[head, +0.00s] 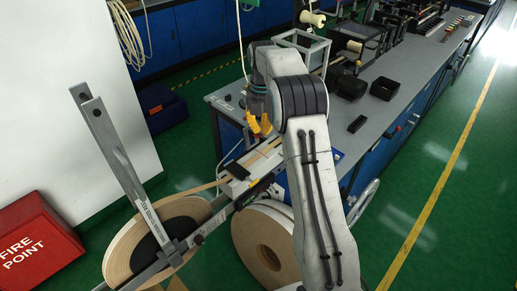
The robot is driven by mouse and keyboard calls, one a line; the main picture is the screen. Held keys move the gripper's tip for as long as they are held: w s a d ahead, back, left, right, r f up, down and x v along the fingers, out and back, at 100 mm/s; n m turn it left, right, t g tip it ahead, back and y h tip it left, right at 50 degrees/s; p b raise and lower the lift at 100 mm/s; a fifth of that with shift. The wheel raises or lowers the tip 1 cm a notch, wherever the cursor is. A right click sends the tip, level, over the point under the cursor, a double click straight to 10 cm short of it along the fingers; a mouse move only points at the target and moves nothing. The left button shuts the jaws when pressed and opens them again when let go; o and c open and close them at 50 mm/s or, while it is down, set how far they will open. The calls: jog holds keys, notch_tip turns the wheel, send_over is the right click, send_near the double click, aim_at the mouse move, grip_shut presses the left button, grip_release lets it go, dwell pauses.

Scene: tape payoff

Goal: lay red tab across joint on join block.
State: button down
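My gripper (259,128), with yellow fingers, points down just above the far end of the join block. It is small and partly behind my arm, so I cannot tell whether it is open or shut or holds anything. The pale join block (238,186) sits in the middle of the view on the grey payoff frame. Tan tape (209,187) runs onto it from the left. A dark piece (236,171) lies on the block's left part. The joint is too small to make out. I see no red tab; my arm hides part of the area.
A large tape roll (122,254) is on the payoff at lower left, with a grey upright bar (115,140) over it. Another roll (266,247) stands below the block. A grey workbench (387,125) with black trays lies behind. A red fire point box (36,245) is at left.

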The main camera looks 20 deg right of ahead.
aim_at(262, 154)
jog(key=shift+n, duration=0.5)
jog(key=shift+w+d+f, duration=0.1)
jog(key=shift+f, duration=1.5)
jog(key=shift+w+d+f, duration=0.1)
jog(key=shift+w+f, duration=0.05)
jog(key=shift+f, duration=1.4)
jog(key=shift+w+d+f, duration=0.1)
jog(key=shift+f, duration=1.5)
jog(key=shift+f, duration=0.25)
jog(key=c, duration=1.4)
grip_release()
jog(key=shift+r, duration=0.1)
